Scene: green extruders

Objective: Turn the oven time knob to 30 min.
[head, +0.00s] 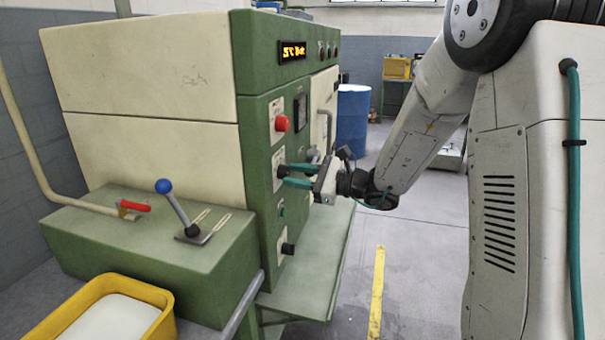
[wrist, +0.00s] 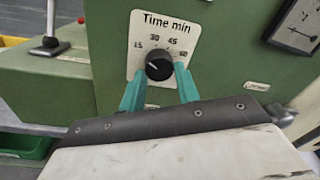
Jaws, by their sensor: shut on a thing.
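The time knob (wrist: 158,66) is black and round, on a white plate (wrist: 168,25) marked "Time min" with 15, 30, 45 and 60. Its white pointer mark seems to point to the upper left, on the 15 side of the dial. My gripper (wrist: 161,73) has its teal fingers at either side of the knob and is shut on it. In the head view, my gripper (head: 283,175) reaches the green front panel (head: 257,140) from the right.
A red button (head: 281,123) sits above on the panel, and a black knob (head: 288,248) below. A blue-tipped lever (head: 163,186) stands on the green box at left. A gauge (wrist: 298,26) is right of the dial. A green shelf (head: 310,285) juts out below my gripper.

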